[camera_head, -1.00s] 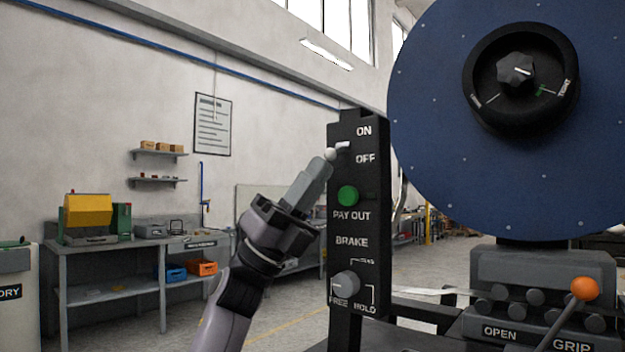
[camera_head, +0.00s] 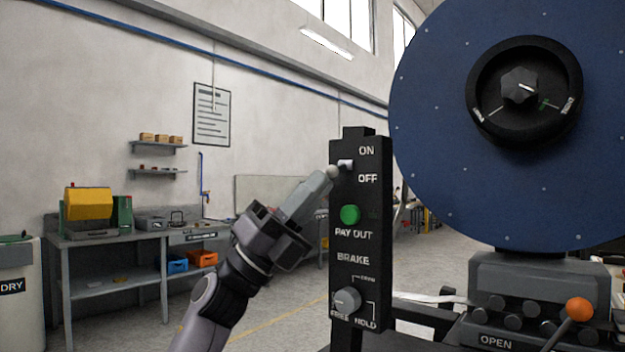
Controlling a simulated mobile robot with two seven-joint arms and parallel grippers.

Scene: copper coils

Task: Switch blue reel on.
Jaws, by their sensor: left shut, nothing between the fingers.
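The blue reel (camera_head: 450,170) stands at the right with a black hub and knob (camera_head: 519,86) at its centre. Left of it is a black control panel (camera_head: 352,285). Near its top, a small pale toggle switch (camera_head: 346,164) sits beside the ON and OFF labels. My left gripper (camera_head: 331,174) is shut and empty, its tip at the panel's left edge, close to the toggle and slightly below it. I cannot tell whether they touch. The toggle's exact position is hard to tell. My right gripper is not in view.
The panel also has a green PAY OUT button (camera_head: 350,215) and a grey BRAKE knob (camera_head: 346,300). An orange-balled lever (camera_head: 579,309) stands at the lower right by the rollers. A workbench (camera_head: 110,238) is at the far left. Open floor lies between.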

